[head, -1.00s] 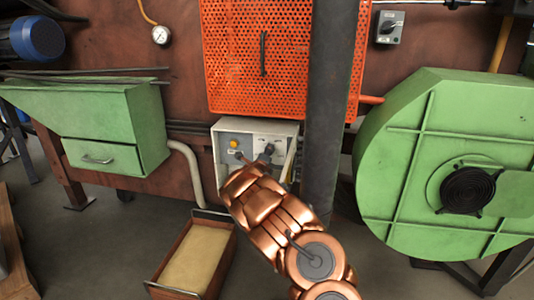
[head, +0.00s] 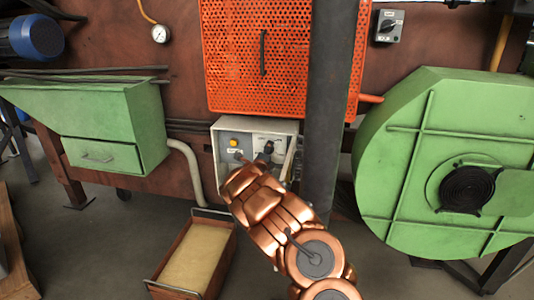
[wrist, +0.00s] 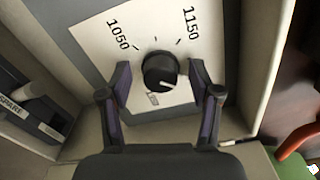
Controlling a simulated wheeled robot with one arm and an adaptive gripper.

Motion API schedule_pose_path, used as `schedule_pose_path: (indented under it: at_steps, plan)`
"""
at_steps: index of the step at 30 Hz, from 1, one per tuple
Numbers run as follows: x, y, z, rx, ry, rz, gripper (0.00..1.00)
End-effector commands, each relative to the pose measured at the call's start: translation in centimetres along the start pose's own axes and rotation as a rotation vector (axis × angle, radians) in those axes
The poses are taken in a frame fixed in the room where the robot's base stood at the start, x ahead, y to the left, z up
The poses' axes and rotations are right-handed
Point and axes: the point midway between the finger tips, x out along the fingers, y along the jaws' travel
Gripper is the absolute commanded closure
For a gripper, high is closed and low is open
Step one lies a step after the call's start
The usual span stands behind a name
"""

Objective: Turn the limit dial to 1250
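The limit dial (wrist: 159,72) is a round black knob on a pale plate, seen in the wrist view. A white line on the knob points toward the lower right of the picture. Tick marks and the printed numbers 1050 and 1150 stand above it; 1250 is not visible. My gripper (wrist: 158,78) is open, with one finger at each side of the knob and a gap on both sides. In the head view my gripper (head: 263,158) is at the right half of the control box (head: 217,158), largely covering the dial.
The box walls rise close around the plate in the wrist view. A yellow button (head: 234,143) is left of the dial. A dark vertical post (head: 328,110) stands just right of the box. An orange mesh guard (head: 235,65) is above, and a sand-filled tray (head: 197,258) lies below.

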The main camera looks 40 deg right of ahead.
Motion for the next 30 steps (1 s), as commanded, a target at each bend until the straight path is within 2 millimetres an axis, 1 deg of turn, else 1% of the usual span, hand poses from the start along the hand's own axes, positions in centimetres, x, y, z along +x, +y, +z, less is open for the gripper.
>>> schedule_pose_path:
  at_steps: [9,14,20,25,28,30]
  plan:
    - [-0.1,0.0,0.1,0.0,-0.002,0.0,0.34]
    - [-0.8,0.0,0.3,-0.003,-0.004,0.0,0.34]
    - [-2.9,-0.1,0.2,-0.005,-0.004,-0.001,0.34]
    - [-5.0,-0.2,0.2,-0.005,-0.003,-0.003,0.34]
    - [-6.5,0.1,0.1,-0.007,-0.003,0.002,0.34]
    - [-7.3,-0.2,0.1,-0.006,-0.002,-0.002,0.34]
